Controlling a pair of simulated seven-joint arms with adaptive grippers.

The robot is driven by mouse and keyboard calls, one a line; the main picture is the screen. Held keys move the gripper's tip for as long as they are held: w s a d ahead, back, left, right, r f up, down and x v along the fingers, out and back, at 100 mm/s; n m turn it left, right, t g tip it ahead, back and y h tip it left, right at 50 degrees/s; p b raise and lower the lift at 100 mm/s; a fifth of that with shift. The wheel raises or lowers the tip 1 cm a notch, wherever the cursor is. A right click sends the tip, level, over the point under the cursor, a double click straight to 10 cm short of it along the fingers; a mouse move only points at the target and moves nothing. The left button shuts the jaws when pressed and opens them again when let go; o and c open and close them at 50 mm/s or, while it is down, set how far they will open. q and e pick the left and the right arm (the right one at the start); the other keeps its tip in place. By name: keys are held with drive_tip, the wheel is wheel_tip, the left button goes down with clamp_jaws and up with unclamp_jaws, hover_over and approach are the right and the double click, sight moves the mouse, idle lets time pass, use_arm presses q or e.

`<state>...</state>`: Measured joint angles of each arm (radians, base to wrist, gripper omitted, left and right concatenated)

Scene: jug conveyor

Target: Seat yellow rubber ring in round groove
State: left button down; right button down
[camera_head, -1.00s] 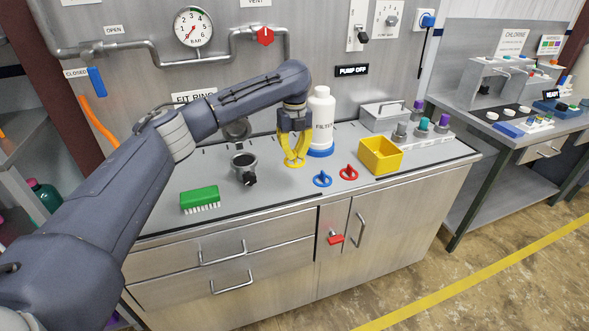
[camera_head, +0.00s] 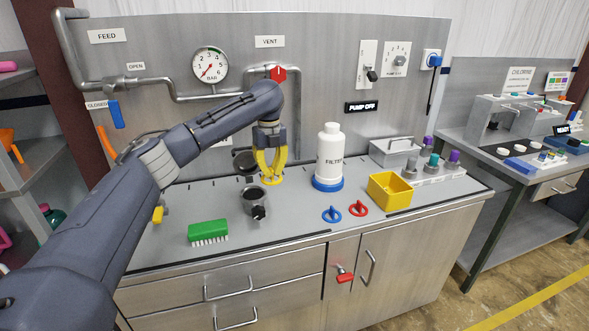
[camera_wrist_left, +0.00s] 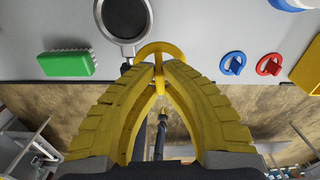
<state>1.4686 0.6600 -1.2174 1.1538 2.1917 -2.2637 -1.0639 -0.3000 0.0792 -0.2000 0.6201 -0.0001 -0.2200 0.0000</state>
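The yellow ring (camera_head: 271,181) is at the fingertips of my left gripper (camera_head: 270,172), whose yellow fingers close together on it. The left wrist view shows the ring (camera_wrist_left: 158,49) between the converging fingertips (camera_wrist_left: 159,66). The ring appears just above the counter, behind and right of the dark round cup with a handle (camera_head: 255,200). The cup also shows in the left wrist view (camera_wrist_left: 125,16), left of the ring and cut off by the top edge. I cannot make out the round groove for certain. My right gripper is not in view.
A white filter bottle with a blue base (camera_head: 329,160) stands right of the gripper. A gauge panel (camera_head: 325,75) rises behind.

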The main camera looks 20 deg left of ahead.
use_arm(q)
drive_tip(key=a+m, duration=0.1)
drive_tip(key=a, duration=0.6)
drive_tip(key=shift+a+f, duration=0.15)
drive_tip(key=shift+a, duration=0.15)
hover_over(253, 195)
drive_tip(key=shift+s+d+f, duration=0.1)
drive_tip(key=shift+f, duration=2.75)
drive_tip(key=shift+f, duration=1.1)
drive_tip(key=c, duration=1.5)
unclamp_jaws()
wheel_tip(253, 195, up, 12)
